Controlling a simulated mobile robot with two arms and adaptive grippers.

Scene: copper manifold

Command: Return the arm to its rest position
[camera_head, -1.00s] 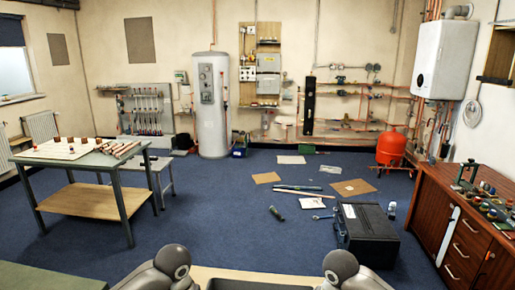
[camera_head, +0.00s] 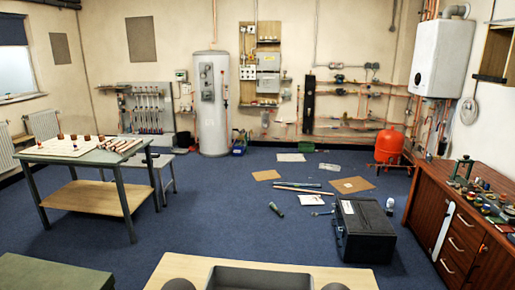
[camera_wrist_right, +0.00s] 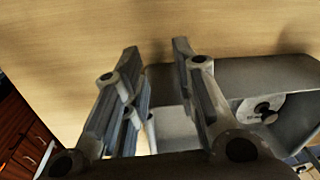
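In the right wrist view my right gripper (camera_wrist_right: 155,65) has its two fingers apart with nothing between them. It is over a pale wooden surface (camera_wrist_right: 85,40) and beside a grey open bin (camera_wrist_right: 285,75). A round white piece with a dark centre (camera_wrist_right: 262,108) shows in the bin. The bin (camera_head: 258,279) and the wooden top (camera_head: 165,272) also show at the bottom of the head view. Only the tops of two of my round grey arm joints show there. My left gripper is out of view.
A table with copper fittings (camera_head: 130,160) stands at the left. A black toolbox (camera_head: 362,230) and scattered flat sheets and tools lie on the blue carpet. A wooden cabinet (camera_head: 455,225) runs along the right. A green-topped surface (camera_head: 50,275) is at the lower left.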

